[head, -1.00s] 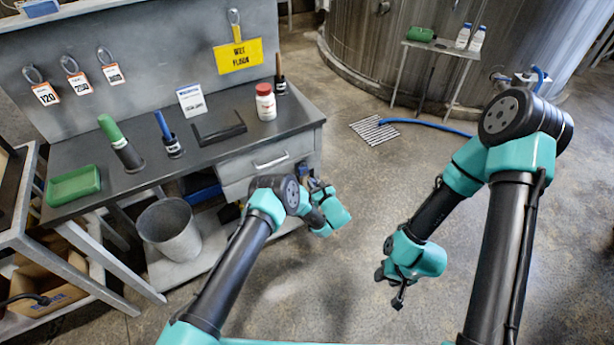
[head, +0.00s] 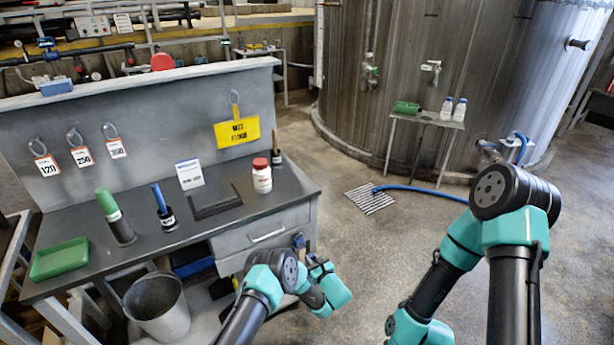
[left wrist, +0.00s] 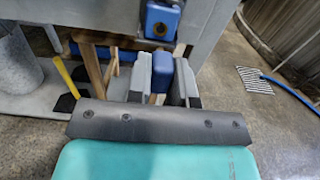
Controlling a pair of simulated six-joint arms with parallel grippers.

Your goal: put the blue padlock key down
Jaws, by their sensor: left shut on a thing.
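My left gripper (head: 318,263) is beside the right end of the workbench, below its top; its fingers are small in the head view. In the left wrist view the left gripper (left wrist: 164,78) is shut on a blue thing, the blue padlock key (left wrist: 183,80), of which only a block-like part shows between the fingers. A blue padlock (left wrist: 161,20) with a round keyhole face is just beyond the fingers; it also shows in the head view (head: 298,241) at the bench end. The key appears apart from the padlock. My right gripper is below the head view's edge.
The workbench (head: 150,246) holds a green tray (head: 60,259), green-handled and blue-handled tools in holders, a black rectangular tray (head: 216,207), a card (head: 189,174) and a red-capped bottle (head: 262,178). Its front middle is clear. A grey bin (head: 158,306) stands below.

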